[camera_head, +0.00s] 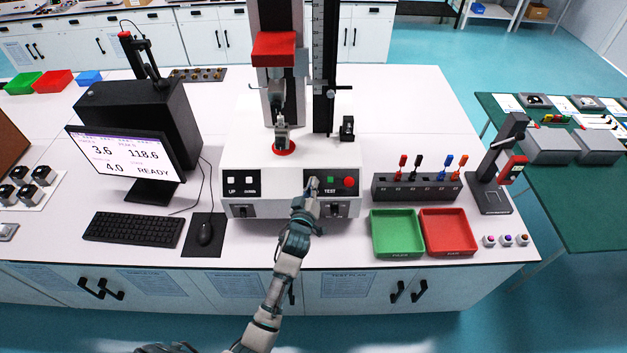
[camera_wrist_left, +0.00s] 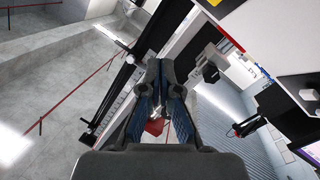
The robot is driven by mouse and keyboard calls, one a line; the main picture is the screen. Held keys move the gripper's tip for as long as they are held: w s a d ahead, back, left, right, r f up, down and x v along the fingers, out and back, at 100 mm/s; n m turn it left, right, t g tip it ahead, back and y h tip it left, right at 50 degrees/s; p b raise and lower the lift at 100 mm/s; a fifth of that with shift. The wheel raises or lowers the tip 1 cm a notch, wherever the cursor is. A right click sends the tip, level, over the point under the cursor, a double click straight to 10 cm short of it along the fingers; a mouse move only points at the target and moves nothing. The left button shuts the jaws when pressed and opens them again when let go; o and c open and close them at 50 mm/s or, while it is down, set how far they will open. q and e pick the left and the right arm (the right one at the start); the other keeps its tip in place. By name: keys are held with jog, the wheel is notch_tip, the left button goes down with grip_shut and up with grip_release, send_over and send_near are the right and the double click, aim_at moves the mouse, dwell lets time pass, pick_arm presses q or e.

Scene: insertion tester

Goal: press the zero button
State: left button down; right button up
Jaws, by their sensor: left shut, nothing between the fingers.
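The insertion tester (camera_head: 255,160) stands in the middle of the white bench. Its front has a black panel with UP and DOWN buttons (camera_head: 241,187) on the left. A second black panel (camera_head: 347,194) on the right is marked TEST and carries a green button (camera_head: 330,181) and a red button (camera_head: 349,182). My left gripper (camera_head: 313,184) is shut and empty, in front of this panel's left part, left of the green button. It hides that part, and I cannot read a zero label or tell whether the fingertips touch. The gripper also fills the middle of the left wrist view (camera_wrist_left: 157,112).
Right of the tester are a green tray (camera_head: 398,252), a red tray (camera_head: 447,250) and a rack of coloured-handled tools (camera_head: 430,189). Left are a monitor (camera_head: 122,156), a keyboard (camera_head: 133,229) and a mouse (camera_head: 205,234). The bench front edge passes under my left arm.

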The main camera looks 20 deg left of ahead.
pick_arm(q)
jog(key=shift+f, duration=0.1)
jog(key=shift+w+a+f+b, duration=0.3)
jog(key=shift+w+f+b, duration=0.75)
jog(key=shift+b, duration=0.2)
jog(key=shift+w+a+f+b, duration=0.3)
jog(key=shift+w+f+b, duration=0.65)
jog(key=shift+b, duration=0.25)
jog(key=shift+w+a+f+b, duration=0.3)
jog(key=shift+w+f+b, duration=0.65)
jog(key=shift+f+b, duration=0.25)
jog(key=shift+w+a+f, duration=0.1)
jog(key=shift+w, duration=0.15)
jog(key=shift+w+a+f+b, duration=0.1)
jog(key=shift+w+f+b, duration=0.25)
jog(key=shift+b, duration=0.15)
jog(key=shift+s+r+p, duration=0.65)
jog(key=shift+r+p, duration=0.05)
jog(key=shift+p, duration=0.25)
